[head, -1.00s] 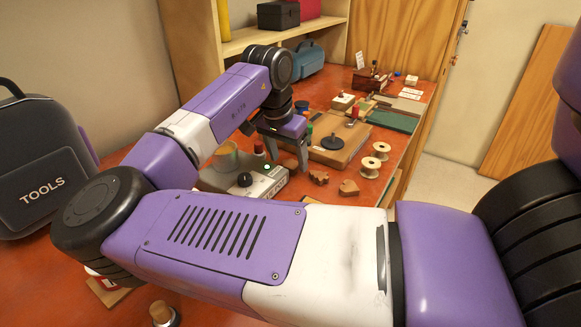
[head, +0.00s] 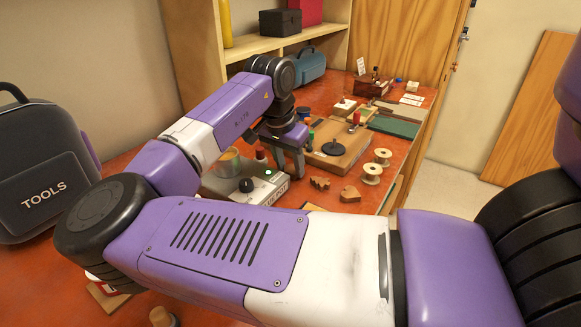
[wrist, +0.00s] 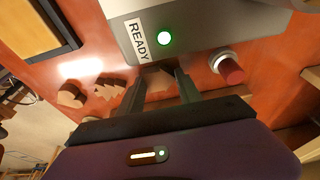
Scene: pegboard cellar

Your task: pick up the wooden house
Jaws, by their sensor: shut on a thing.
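My gripper (head: 290,172) is low over the red-brown bench, beside the grey box with the green light. In the wrist view, my gripper (wrist: 163,72) is shut on a small brown wooden piece (wrist: 157,80), which I take to be the wooden house. Only part of it shows between the two fingers, close to the box's front edge by the READY label. In the head view my fingers and the box hide it. I cannot tell if it touches the bench.
The grey box (wrist: 200,35) stands right against my fingertips. A red-topped piece (wrist: 229,69) is to the right. Two loose wooden shapes (head: 320,183) (head: 349,194) lie nearby, with two spools (head: 372,173) beyond. A wooden board (head: 340,150) with a black disc lies behind.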

